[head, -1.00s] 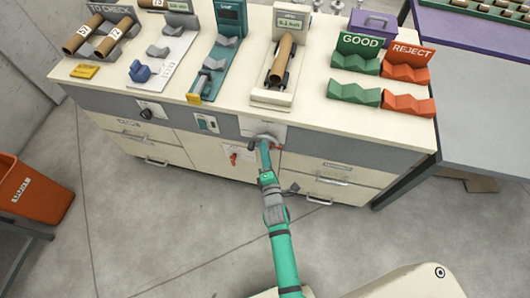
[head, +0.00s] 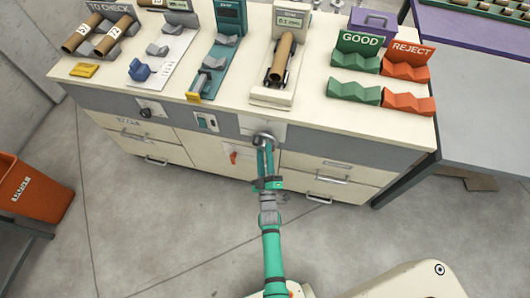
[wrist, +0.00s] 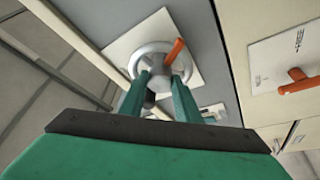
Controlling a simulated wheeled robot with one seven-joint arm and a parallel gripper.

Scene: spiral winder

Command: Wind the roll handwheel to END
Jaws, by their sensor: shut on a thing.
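The grey metal handwheel (head: 265,137) is on a pale plate on the cabinet front, below the tabletop winder that bears a brown tube. In the wrist view the handwheel's round rim (wrist: 140,55) shows, with an orange bar (wrist: 173,52) across its right side. My gripper (wrist: 160,88) is at the wheel, its two green fingers shut on the handwheel's dark knob (wrist: 150,98), which is partly hidden between them. My gripper also shows in the head view (head: 265,155). No END mark is readable.
An orange lever (wrist: 298,82) sits on a neighbouring plate; a red lever (head: 233,157) shows left of my gripper in the head view. Drawer handles (head: 320,199) stick out at right. A small display (head: 292,22) stands behind the tube. The floor in front is clear.

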